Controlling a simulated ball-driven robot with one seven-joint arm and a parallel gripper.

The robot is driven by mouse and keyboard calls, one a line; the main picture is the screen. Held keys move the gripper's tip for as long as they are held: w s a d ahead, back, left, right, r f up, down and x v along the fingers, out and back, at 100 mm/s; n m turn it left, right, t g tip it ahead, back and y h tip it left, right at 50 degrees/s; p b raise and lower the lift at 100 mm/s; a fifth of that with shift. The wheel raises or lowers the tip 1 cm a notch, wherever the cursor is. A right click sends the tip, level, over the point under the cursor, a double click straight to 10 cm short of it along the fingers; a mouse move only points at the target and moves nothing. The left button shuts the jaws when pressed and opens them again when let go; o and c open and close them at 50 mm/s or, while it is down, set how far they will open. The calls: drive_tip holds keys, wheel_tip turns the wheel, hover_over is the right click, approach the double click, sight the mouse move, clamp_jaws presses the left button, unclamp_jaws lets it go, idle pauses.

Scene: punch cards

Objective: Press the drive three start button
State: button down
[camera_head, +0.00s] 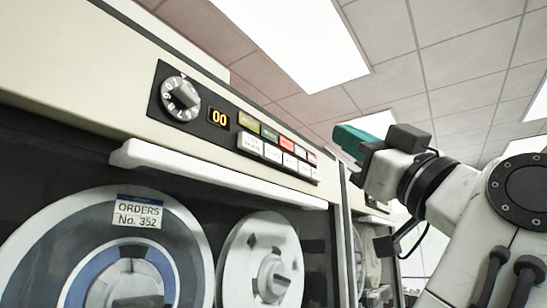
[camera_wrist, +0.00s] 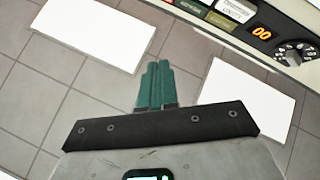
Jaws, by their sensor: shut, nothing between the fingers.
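A tape drive's control panel (camera_head: 225,125) runs along the top of the cabinet in the head view. It carries coloured lamps (camera_head: 269,134) above a row of white push buttons (camera_head: 272,152); their lettering is too small to read, so I cannot tell which is start. My gripper (camera_head: 342,136), with teal fingers, is to the right of the panel, apart from the buttons. In the wrist view its fingers (camera_wrist: 155,72) are together with nothing between them.
A numbered dial (camera_head: 181,94) sits at the panel's left. A white ledge (camera_head: 215,172) juts out below the buttons. A reel labelled ORDERS No. 352 (camera_head: 138,214) and a second reel (camera_head: 262,262) are beneath. Another cabinet (camera_head: 372,207) stands behind my gripper.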

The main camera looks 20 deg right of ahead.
sight(271, 154)
drive_tip(key=w+a+p, duration=0.1)
drive_tip(key=w+a, duration=0.4)
drive_tip(key=w, duration=0.2)
drive_tip(key=shift+p, duration=0.35)
drive_tip(key=shift+w+a, duration=0.15)
drive_tip(key=shift+w, duration=0.05)
idle(2.1)
drive_tip(key=shift+w+a, duration=0.2)
drive_tip(key=shift+w+a, duration=0.3)
drive_tip(key=shift+w, duration=0.15)
idle(1.0)
drive_tip(key=shift+s, duration=0.1)
drive_tip(key=shift+s+d+b, duration=0.3)
drive_tip(key=shift+s+d, duration=0.2)
drive_tip(key=shift+s, duration=0.15)
